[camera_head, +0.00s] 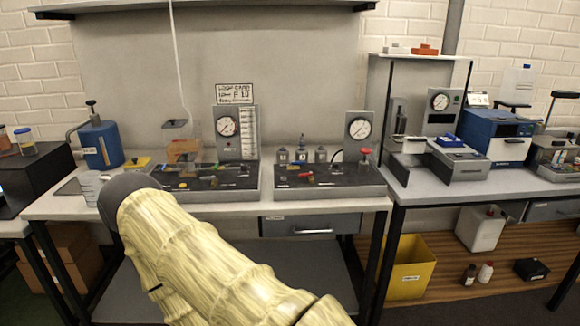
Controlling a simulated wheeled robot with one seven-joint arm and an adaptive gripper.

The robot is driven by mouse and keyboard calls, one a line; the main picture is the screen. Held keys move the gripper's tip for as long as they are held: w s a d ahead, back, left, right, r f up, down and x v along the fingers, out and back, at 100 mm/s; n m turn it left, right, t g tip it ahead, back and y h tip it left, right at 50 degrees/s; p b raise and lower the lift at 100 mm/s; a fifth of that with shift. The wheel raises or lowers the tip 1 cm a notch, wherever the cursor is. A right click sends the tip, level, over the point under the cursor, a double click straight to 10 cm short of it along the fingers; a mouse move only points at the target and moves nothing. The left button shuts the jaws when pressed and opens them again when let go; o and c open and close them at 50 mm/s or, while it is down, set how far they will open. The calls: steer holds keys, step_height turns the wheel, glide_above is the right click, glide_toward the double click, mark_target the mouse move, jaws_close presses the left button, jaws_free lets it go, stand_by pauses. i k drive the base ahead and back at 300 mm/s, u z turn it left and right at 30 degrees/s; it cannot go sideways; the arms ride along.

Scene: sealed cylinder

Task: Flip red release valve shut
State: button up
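A left test board (212,197) with a round gauge (228,126) stands on the bench, carrying small coloured fittings. A small red part (243,170) shows among them, too small to tell whether it is a valve lever or how it is set. A right board (330,192) has its own gauge (359,129) and an upright red knob (365,151). I cannot tell which red part is the release valve. My sleeved arm reaches up from the bottom to the bench's left front, ending in view at a dark joint. My gripper's fingers are not visible.
A blue pump-like vessel (101,146) stands at the bench's left. A cord hangs above the left board near a brown block (184,149). A shelf (205,9) overhangs the bench. A second bench (432,190) at the right holds instruments. A yellow bin (410,268) stands below.

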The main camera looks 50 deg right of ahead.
mark_target(311, 173)
steer(key=z, duration=0.4)
steer(key=i, duration=0.65)
steer(key=z, duration=0.6)
